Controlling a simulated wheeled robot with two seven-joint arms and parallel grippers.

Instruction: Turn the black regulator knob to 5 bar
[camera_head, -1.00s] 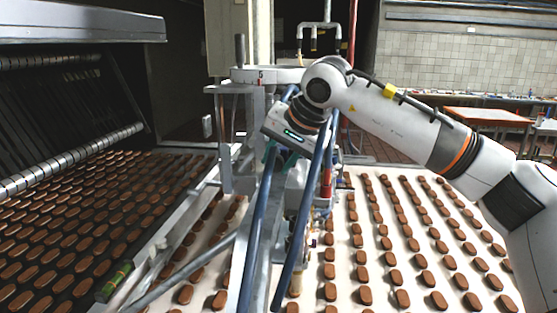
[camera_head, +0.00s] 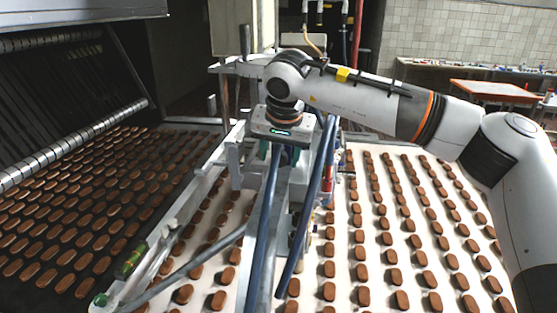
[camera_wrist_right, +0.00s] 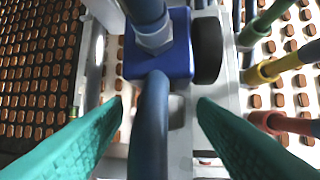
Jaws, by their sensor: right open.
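The black regulator knob (camera_wrist_right: 207,50) shows in the right wrist view as a dark round part on the right side of a blue regulator body (camera_wrist_right: 160,62). Its scale cannot be read, and the hoses and my arm hide it in the head view. My right gripper (camera_wrist_right: 160,108) has two teal fingers spread apart, with a blue hose running between them. The knob appears above the right fingertip in that view, apart from it as far as I can tell. In the head view my right gripper (camera_head: 280,150) points down over the machine frame, its fingers partly hidden. My left gripper is not in view.
Blue hoses (camera_head: 264,230) run down in front of the regulator area. Coloured pipe fittings (camera_wrist_right: 270,72) stick out at the right in the wrist view. Rows of brown biscuits lie on the white belt (camera_head: 345,225) and the dark belt at left. A metal frame surrounds the regulator.

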